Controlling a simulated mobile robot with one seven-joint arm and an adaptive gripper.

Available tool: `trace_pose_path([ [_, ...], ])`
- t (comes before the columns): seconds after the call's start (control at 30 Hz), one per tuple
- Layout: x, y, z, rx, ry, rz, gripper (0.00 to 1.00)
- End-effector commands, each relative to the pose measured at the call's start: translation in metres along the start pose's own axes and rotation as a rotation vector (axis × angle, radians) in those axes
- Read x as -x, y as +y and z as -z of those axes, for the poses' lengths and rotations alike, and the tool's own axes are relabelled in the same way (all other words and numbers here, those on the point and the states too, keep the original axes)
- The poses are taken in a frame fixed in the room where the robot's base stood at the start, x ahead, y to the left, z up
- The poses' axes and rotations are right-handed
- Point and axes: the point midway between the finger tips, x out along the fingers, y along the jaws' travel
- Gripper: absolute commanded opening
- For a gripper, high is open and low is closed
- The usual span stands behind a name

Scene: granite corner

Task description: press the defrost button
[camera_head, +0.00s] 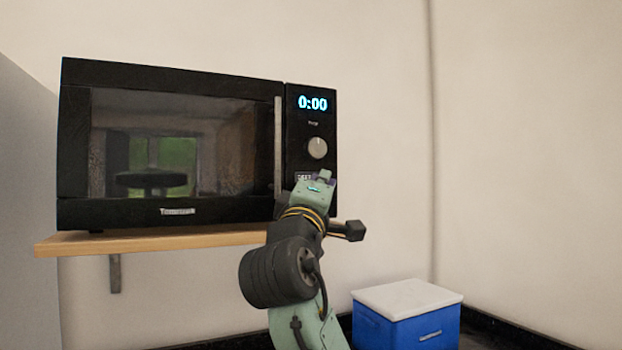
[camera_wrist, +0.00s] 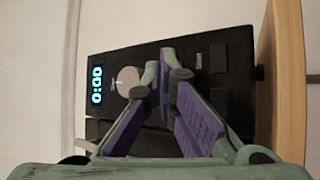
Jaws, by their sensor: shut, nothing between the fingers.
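The black microwave (camera_head: 180,150) shows a lit 0:00 display and a round knob (camera_head: 318,148) on its control panel. A lettered button (camera_head: 303,176), probably defrost, shows in part below the knob; my gripper hides the rest in the head view. My gripper (camera_head: 324,177) is shut and empty in front of the lower panel. In the wrist view, the sideways panel shows the knob (camera_wrist: 128,80) left of my gripper's fingertips (camera_wrist: 166,72), which cover the panel area beside it. I cannot tell whether the fingertips touch a button.
Dark buttons (camera_wrist: 218,57), one beside a "Start" label, lie right of the fingers in the wrist view. The microwave stands on a wooden shelf (camera_head: 150,242). A blue box with a white lid (camera_head: 408,297) is below at the right. Bare wall lies right of the microwave.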

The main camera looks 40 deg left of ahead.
Motion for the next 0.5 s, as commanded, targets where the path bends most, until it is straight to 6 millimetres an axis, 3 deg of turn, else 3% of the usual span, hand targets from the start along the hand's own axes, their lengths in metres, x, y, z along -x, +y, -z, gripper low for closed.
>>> trace_pose_path([
  [0.23, 0.002, 0.001, -0.002, 0.000, -0.001, -0.001, 0.00],
  [0.5, 0.021, 0.015, -0.015, 0.000, -0.001, -0.003, 0.00],
])
